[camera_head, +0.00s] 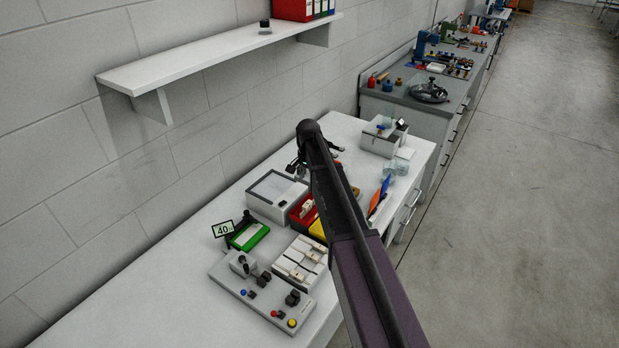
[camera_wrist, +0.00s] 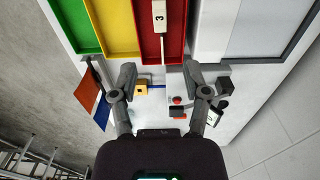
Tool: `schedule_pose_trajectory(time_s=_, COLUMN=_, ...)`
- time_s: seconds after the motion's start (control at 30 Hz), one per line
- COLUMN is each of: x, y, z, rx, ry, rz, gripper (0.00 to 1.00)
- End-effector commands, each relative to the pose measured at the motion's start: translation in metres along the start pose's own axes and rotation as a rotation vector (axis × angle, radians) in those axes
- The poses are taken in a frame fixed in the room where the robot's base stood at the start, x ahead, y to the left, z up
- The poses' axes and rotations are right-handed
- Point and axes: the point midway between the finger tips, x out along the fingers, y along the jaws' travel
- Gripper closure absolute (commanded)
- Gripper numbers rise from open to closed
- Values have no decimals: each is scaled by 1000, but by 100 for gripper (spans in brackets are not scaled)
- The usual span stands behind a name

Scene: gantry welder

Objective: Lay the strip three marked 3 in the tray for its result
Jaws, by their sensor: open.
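The strip marked 3 (camera_wrist: 160,17) is pale, with a black 3 on it. In the wrist view it lies over the red tray (camera_wrist: 179,45), and its upper end is cut off by the frame. A yellow tray (camera_wrist: 117,30) and a green tray (camera_wrist: 79,25) stand beside the red one. My gripper (camera_wrist: 160,68) is open and empty, its fingers apart below the strip in the picture. In the head view my gripper (camera_head: 297,166) is above the bench near the red tray (camera_head: 295,218), partly hidden by my arm. Pale pieces show in that tray.
A grey control panel (camera_head: 225,277) with buttons and a rack of pale strips (camera_head: 284,270) stand at the front. A wall shelf (camera_head: 220,50) overhangs the back.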

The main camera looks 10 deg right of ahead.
Motion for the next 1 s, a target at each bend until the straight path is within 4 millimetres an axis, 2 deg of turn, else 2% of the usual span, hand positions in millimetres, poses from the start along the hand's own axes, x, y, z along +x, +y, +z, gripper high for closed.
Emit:
schedule_pose_trajectory(time_s=0.4, x=0, y=1, z=0, rx=-1, ry=0, rz=0, gripper=40)
schedule_pose_trajectory(time_s=0.57, x=0, y=9, z=9, rx=-25, ry=0, rz=0, gripper=40)
schedule_pose_trajectory(time_s=0.77, x=0, y=42, z=40, rx=-126, ry=0, rz=0, gripper=40)
schedule_pose_trajectory(time_s=1.0, x=0, y=103, z=99, rx=-337, ry=0, rz=1, gripper=40)
